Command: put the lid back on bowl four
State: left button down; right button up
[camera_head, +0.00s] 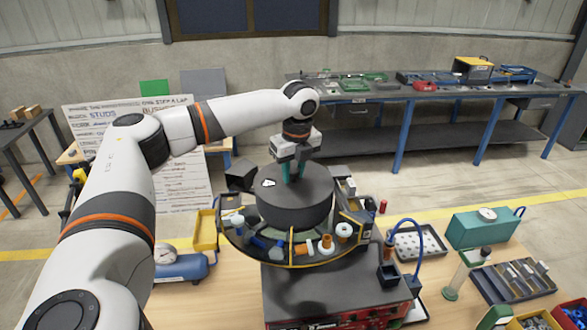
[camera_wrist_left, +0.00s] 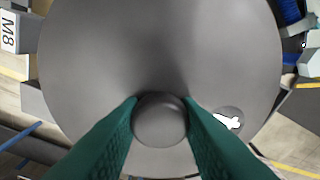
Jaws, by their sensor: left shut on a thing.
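The lid (camera_head: 315,183) is a flat dark grey disc with a round knob (camera_wrist_left: 160,120) at its middle and a small white mark near its edge. My left gripper (camera_head: 292,176) is above it with green fingers pointing down. In the left wrist view its fingers (camera_wrist_left: 160,112) are shut on the knob, one on each side. The lid is over the dark round bowl (camera_head: 293,219) in the middle of the feeder and looks level with its top. I cannot tell whether it touches the rim. The bowl's inside is hidden. No bowl number is readable. My right gripper is not in view.
A ring tray (camera_head: 300,262) with coloured fittings surrounds the bowl. A dark machine base (camera_head: 330,290) stands below. A blue cylinder with a gauge (camera_head: 180,267) is at left. A teal box (camera_head: 484,228) and a compartment tray (camera_head: 512,280) are at right. A long bench (camera_head: 430,95) stands behind.

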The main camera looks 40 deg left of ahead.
aim_at(297, 173)
pick_arm(q)
jog(key=c, duration=1.1)
grip_release()
jog(key=shift+w+f, duration=0.1)
jog(key=shift+o, duration=0.2)
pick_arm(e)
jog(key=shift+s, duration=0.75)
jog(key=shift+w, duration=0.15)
pick_arm(q)
jog(key=shift+r, duration=0.35)
notch_tip(297, 173, up, 12)
jog(key=d+b, duration=0.1)
jog(key=b, duration=0.2)
jog(key=shift+s+d+f, duration=0.25)
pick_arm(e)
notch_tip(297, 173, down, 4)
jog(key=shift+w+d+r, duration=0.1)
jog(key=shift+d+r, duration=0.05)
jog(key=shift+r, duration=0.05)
pick_arm(q)
jog(key=shift+f, duration=0.1)
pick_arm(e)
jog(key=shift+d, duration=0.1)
